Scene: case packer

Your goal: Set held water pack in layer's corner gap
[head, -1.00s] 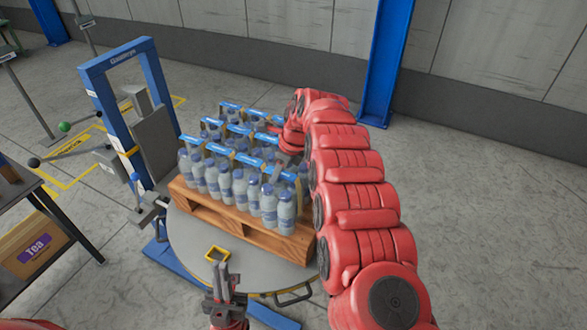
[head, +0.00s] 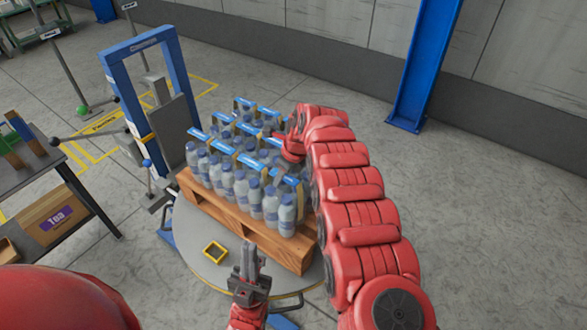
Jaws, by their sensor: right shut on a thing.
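Packs of clear water bottles with blue caps and blue-and-yellow top strips (head: 222,147) stand upright in rows on a wooden pallet (head: 237,222). My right gripper (head: 287,165) reaches over the right side of the layer, shut on a water pack. Its fingers and the held pack are largely hidden by my red wrist and the neighbouring bottles. I cannot tell whether that pack touches the pallet, and the corner gap is not clearly visible. My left gripper (head: 248,262) is in front of the pallet, apart from the packs, fingers pointing up; its opening is unclear.
The pallet rests on a round grey turntable (head: 190,237) with a small yellow square frame (head: 215,252) on it. A blue gate-like frame (head: 114,90) stands behind left. A dark table (head: 90,195) with a Tea box (head: 52,218) is at left. Floor at right is clear.

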